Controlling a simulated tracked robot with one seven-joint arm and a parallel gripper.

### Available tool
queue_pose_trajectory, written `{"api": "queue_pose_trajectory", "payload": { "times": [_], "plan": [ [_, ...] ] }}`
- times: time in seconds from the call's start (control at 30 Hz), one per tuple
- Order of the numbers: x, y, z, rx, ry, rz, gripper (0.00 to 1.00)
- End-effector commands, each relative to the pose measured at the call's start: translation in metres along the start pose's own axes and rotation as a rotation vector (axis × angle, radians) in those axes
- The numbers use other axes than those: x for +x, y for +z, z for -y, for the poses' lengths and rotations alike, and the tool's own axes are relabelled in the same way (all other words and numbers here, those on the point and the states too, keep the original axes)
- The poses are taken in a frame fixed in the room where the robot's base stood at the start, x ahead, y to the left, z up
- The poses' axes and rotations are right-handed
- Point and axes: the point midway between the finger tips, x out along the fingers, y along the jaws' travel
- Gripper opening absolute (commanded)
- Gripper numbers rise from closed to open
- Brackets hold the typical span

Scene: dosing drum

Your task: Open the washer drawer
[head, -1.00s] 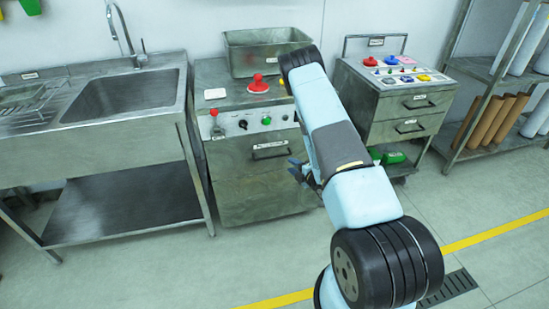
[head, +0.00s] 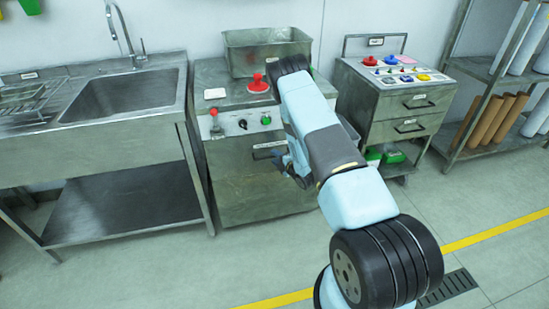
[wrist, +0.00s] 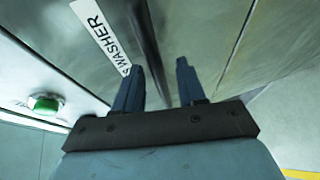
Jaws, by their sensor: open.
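The washer drawer (head: 240,165) is in the front of the grey metal cabinet, below its control panel, and looks shut. In the wrist view its white WASHER label (wrist: 100,35) is close by on the left. A dark bar, apparently the drawer handle (wrist: 146,35), runs up the picture between the directions of my two fingertips. My gripper (wrist: 159,68) is open and empty, its fingers pointing at the drawer front on either side of that bar. I cannot tell whether the fingers touch it. In the head view my gripper (head: 281,162) is at the drawer's right part, partly hiding the handle.
The control panel has a green button (wrist: 45,103) close to my gripper and a red-topped lever (head: 215,118). A red knob (head: 258,83) and a metal bin (head: 262,50) stand on top. A sink (head: 125,100) is left, a drawer cart (head: 400,115) right. Floor in front is clear.

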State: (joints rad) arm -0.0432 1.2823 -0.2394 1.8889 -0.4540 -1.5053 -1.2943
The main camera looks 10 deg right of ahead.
Motion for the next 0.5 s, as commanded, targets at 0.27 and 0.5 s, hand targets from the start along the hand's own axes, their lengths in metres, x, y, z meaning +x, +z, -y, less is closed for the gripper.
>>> {"api": "queue_pose_trajectory", "payload": {
  "times": [0.27, 0.5],
  "plan": [
    [0.015, 0.0, 0.0, 0.001, 0.0, 0.0, 0.4],
    [0.016, 0.0, 0.0, 0.001, 0.0, 0.0, 0.4]
  ]
}}
